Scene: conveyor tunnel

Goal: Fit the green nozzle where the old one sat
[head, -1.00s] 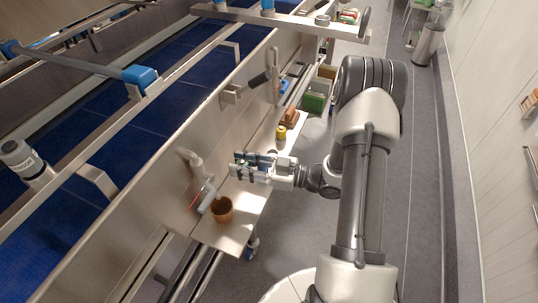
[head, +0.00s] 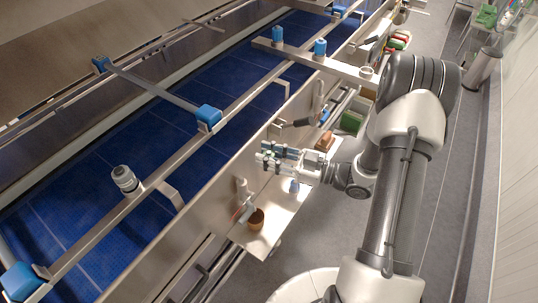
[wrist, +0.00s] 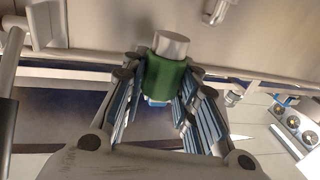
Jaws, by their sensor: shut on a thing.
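My gripper (head: 268,160) is above the steel side shelf, beside the conveyor's side wall. In the wrist view its fingers (wrist: 162,92) are shut on the green nozzle (wrist: 165,76), one on each side. A bare metal cylinder (wrist: 172,43) sticks out of the nozzle's far end, and a bit of blue shows beneath it. In the head view the nozzle is mostly hidden by the fingers. Blue blocks (head: 209,116) sit elsewhere on the rails. Which place held the old nozzle I cannot tell.
A brown cup (head: 257,219) stands on the steel shelf (head: 277,218), by a pale pipe (head: 242,188) on the side wall. A green bin (head: 351,122) is farther along. The wrist view shows a pale tray with round sockets (wrist: 292,122) at right.

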